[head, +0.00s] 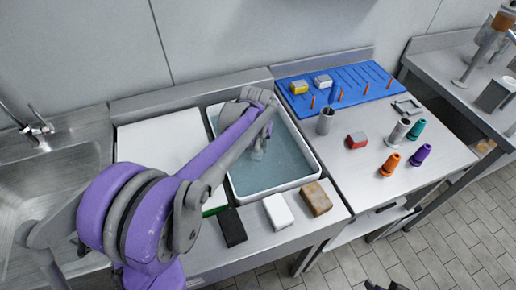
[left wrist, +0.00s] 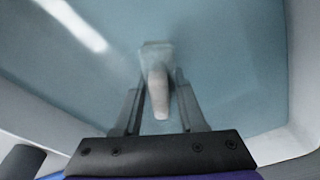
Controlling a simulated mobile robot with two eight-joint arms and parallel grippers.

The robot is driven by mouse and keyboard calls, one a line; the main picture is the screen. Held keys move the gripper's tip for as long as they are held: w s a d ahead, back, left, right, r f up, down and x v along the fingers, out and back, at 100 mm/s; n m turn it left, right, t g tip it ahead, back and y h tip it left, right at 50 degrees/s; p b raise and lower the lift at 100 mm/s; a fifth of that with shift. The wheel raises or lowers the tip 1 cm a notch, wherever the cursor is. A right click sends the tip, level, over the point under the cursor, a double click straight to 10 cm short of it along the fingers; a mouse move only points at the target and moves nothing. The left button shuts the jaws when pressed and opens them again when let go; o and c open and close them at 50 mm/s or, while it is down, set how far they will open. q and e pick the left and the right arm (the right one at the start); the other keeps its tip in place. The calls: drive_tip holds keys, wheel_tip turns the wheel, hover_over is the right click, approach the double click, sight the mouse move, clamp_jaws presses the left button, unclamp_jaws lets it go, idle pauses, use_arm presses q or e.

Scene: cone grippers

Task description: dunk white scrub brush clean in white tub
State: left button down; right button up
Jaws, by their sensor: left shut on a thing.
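The white tub (head: 313,178) stands on the counter and holds blue-grey water. My left gripper (head: 261,143) reaches down into the tub, over its middle. It is shut on the white scrub brush (head: 257,154). In the left wrist view the brush (left wrist: 158,88) sits between the two fingers of the left gripper (left wrist: 158,105), its handle toward the palm and its paler block end away. The brush head is at or near the water; I cannot tell how deep. A dark shape at the bottom edge of the head view may be part of my right gripper; its fingers are unclear.
Black (head: 231,228), white (head: 279,211) and brown (head: 316,198) blocks lie along the tub's front. A white board (head: 150,145) lies left. Right are a grey cup (head: 325,121), a red-topped block (head: 357,140), several coloured cones and a blue pegged mat (head: 352,76). A sink is far left.

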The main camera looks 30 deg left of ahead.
idle(0.6)
use_arm(q)
drive_tip(key=shift+r+p, duration=2.9)
drive_tip(key=shift+r, duration=1.3)
drive_tip(key=shift+r+p, duration=1.45)
drive_tip(key=shift+r, duration=1)
use_arm(e)
wheel_tip(320, 180, up, 10)
drive_tip(key=w, duration=0.2)
drive_tip(key=shift+f, duration=0.1)
use_arm(q)
wheel_tip(320, 180, up, 4)
drive_tip(key=shift+f+p, duration=0.1)
drive_tip(key=shift+p, duration=0.95)
use_arm(e)
drive_tip(key=r, duration=0.1)
drive_tip(key=w+r, duration=0.1)
drive_tip(key=r, duration=0.1)
drive_tip(key=shift+w+t, duration=0.1)
drive_tip(key=shift+t, duration=0.2)
